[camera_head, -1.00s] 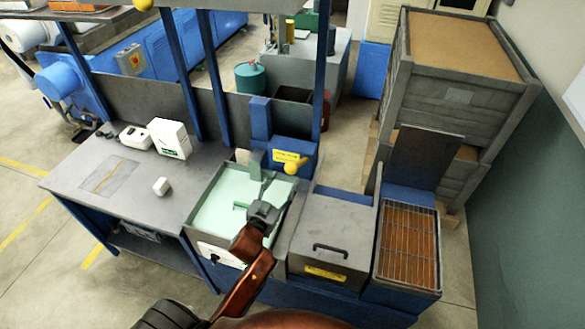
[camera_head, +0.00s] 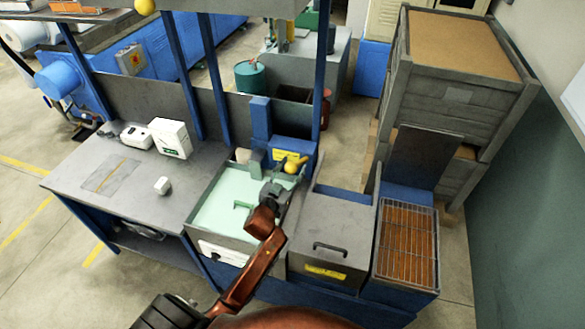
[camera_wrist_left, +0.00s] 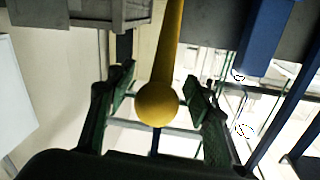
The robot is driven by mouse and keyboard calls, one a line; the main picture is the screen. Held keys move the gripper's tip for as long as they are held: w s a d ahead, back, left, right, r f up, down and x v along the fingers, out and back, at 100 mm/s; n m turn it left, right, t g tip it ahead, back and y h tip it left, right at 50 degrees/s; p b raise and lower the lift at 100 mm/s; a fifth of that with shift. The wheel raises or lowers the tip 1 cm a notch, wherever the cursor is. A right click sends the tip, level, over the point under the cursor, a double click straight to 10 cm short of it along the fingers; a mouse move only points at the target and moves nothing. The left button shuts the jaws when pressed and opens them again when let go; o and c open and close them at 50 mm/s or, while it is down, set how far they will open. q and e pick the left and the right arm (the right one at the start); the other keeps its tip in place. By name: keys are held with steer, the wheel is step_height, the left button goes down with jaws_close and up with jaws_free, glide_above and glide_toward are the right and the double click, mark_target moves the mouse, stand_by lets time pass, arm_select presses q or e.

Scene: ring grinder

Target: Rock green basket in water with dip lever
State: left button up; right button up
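The dip lever's yellow ball knob (camera_head: 292,167) sticks out in front of a blue box with a yellow label, behind the tank. My left gripper (camera_head: 280,182) is over the tank's back right part, close to the knob. In the left wrist view, the knob (camera_wrist_left: 157,104) and its yellow rod lie between my two spread green-padded fingers (camera_wrist_left: 160,98), with gaps on both sides. The tank (camera_head: 207,238) holds pale green water. A small green part (camera_head: 241,205), perhaps of the basket, shows in it; the rest is hidden or unclear. My right gripper is not in view.
A grey lidded box (camera_head: 330,232) with a black handle stands right of the tank. Beyond it is a wire-grid tray (camera_head: 407,245). A grey bench (camera_head: 120,200) on the left carries white boxes. Blue posts rise behind the tank.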

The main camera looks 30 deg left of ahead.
arm_select(q)
steer(key=c, duration=0.5)
jaws_close()
